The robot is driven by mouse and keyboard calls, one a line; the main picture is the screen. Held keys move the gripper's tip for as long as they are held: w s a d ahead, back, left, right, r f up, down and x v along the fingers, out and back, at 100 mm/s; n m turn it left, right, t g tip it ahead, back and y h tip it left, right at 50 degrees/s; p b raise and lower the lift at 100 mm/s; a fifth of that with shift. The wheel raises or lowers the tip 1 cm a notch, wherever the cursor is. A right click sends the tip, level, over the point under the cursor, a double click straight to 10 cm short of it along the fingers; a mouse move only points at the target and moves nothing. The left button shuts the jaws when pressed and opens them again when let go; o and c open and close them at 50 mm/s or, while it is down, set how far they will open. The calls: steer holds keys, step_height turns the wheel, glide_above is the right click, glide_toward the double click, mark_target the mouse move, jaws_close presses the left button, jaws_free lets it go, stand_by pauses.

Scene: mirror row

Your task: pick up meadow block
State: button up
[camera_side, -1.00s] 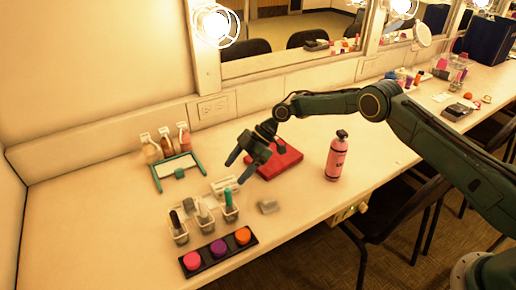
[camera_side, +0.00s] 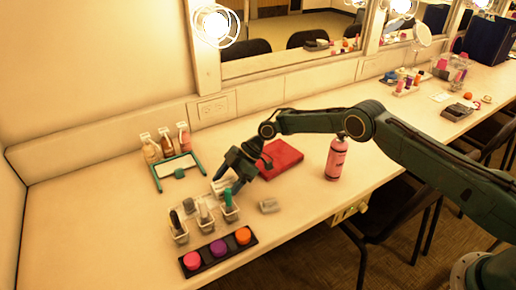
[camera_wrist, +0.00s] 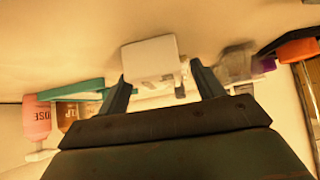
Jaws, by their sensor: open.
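No thing in view can be read as the meadow block by name. A white block-like item (camera_side: 222,186) lies on the counter behind the clear cups. A white block (camera_wrist: 150,58) shows between my fingers in the wrist view; it appears to be the same item. A small grey block (camera_side: 268,206) lies apart, to the right of the cups. My gripper (camera_side: 228,184) is open and low over the white item, its fingers pointing down and left. In the wrist view my gripper (camera_wrist: 158,72) has its fingers apart, one on each side of the white block. I cannot tell whether they touch it.
Clear cups (camera_side: 205,222) with brushes or tubes stand just in front. A black tray (camera_side: 218,251) holds pink, purple and orange pots. A teal frame (camera_side: 158,176) and several bottles (camera_side: 151,151) stand behind left. A red case (camera_side: 283,158) and pink bottle (camera_side: 336,158) are right.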

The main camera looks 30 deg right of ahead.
mark_target(225, 184)
stand_by(0.5)
steer(key=c, duration=1.1)
step_height(225, 184, up, 20)
stand_by(0.6)
